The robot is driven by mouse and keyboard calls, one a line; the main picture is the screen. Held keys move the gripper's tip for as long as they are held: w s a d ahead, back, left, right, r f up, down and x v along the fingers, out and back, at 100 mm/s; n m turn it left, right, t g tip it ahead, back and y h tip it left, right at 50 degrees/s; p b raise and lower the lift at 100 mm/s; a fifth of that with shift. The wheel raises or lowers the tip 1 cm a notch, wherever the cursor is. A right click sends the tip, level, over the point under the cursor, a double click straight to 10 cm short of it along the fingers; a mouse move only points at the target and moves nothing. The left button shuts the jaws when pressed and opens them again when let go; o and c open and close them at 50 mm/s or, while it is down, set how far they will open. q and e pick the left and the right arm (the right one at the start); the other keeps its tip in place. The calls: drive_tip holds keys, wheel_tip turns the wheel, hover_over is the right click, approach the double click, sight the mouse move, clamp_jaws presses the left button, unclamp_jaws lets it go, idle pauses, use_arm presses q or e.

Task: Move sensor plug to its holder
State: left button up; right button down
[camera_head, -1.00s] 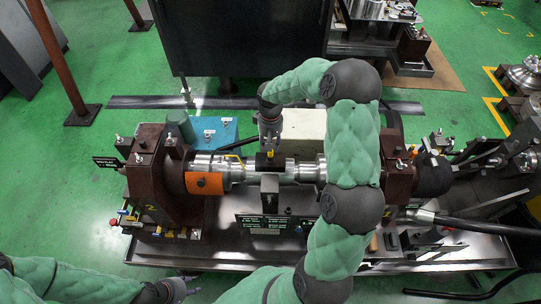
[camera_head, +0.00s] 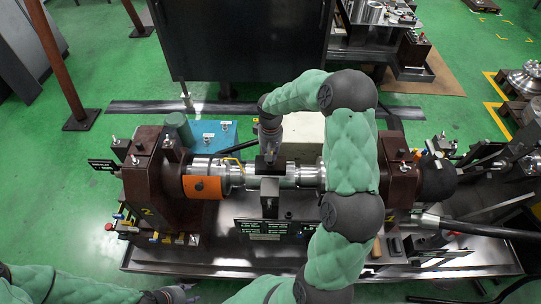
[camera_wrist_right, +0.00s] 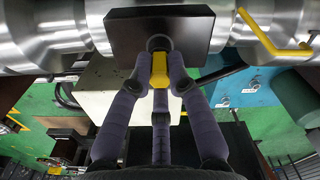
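A yellow plug, which looks like the sensor plug (camera_wrist_right: 160,70), stands at a black block (camera_wrist_right: 160,28) on the steel cylinder in the right wrist view. The fingers of my right gripper (camera_wrist_right: 161,75) converge closely around it and look shut on it. In the head view my right gripper (camera_head: 269,140) is just behind the black block (camera_head: 269,163), and the plug is mostly hidden. I cannot tell whether the plug is still seated. My left gripper (camera_head: 178,295) is at the bottom edge, partly cut off. I cannot make out the plug's holder with certainty.
The steel cylinder (camera_head: 230,172) with an orange band (camera_head: 202,188) lies between brown end blocks. A blue plate (camera_head: 205,138) with small fittings and a pale block (camera_head: 303,128) lie behind it. A yellow bent handle (camera_wrist_right: 262,35) is close to the right gripper. Label plates (camera_head: 262,228) stand in front.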

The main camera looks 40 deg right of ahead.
drive_tip(key=shift+r+p, duration=1.65)
drive_tip(key=shift+r, duration=0.9)
drive_tip(key=c, duration=2)
unclamp_jaws()
clamp_jaws()
